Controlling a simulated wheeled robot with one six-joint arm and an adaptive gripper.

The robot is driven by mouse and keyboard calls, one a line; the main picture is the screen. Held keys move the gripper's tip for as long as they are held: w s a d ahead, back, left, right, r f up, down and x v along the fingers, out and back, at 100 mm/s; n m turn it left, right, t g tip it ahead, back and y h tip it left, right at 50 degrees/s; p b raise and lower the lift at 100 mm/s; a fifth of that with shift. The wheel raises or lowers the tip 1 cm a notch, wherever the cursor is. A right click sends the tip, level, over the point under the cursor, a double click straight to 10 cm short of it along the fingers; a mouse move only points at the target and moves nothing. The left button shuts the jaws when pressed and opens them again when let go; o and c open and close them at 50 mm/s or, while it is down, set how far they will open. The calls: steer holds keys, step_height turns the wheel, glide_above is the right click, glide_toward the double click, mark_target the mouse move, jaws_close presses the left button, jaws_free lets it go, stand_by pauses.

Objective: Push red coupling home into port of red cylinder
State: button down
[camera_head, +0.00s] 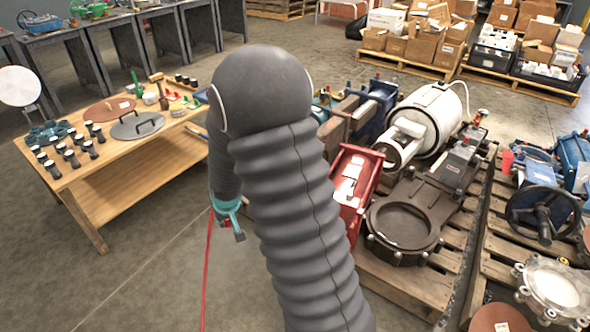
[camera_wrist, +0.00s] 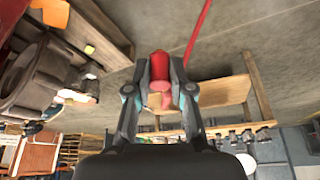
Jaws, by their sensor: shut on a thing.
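My gripper (camera_wrist: 161,66) is shut on the red coupling (camera_wrist: 159,70), which sits between the two fingertips in the wrist view. A thin red hose (camera_wrist: 200,30) runs near it. In the head view my gripper (camera_head: 236,224) hangs low beside my dark ribbed arm, with a bit of red at its tip and the red hose (camera_head: 207,275) trailing down. The red cylinder (camera_head: 349,200) stands on the pallet to the right, partly hidden by my arm. The coupling is apart from it. I cannot make out its port.
A wooden bench (camera_head: 150,160) with tools and black-capped parts stands at the left. The pallet (camera_head: 405,285) at the right carries a white motor (camera_head: 430,115) and a dark round flange (camera_head: 402,225). Another loaded pallet is at the far right. Bare floor lies between bench and pallet.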

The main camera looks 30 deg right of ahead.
steer(key=shift+a, duration=0.2)
steer(key=shift+w+d+f, duration=0.1)
steer(key=shift+w+d, duration=0.1)
steer(key=shift+d, duration=0.1)
steer(key=w+d+r+n+b, duration=0.1)
steer(key=d+b, duration=0.7)
steer(key=d, duration=2.7)
step_height(320, 180, up, 2)
steer(key=shift+d+r+n+y, duration=0.1)
steer(key=shift+d+n+y, duration=0.3)
steer(key=shift+n, duration=0.3)
steer(key=shift+f, duration=0.2)
steer(key=shift+f+b, duration=1.45)
steer(key=shift+f, duration=1.3)
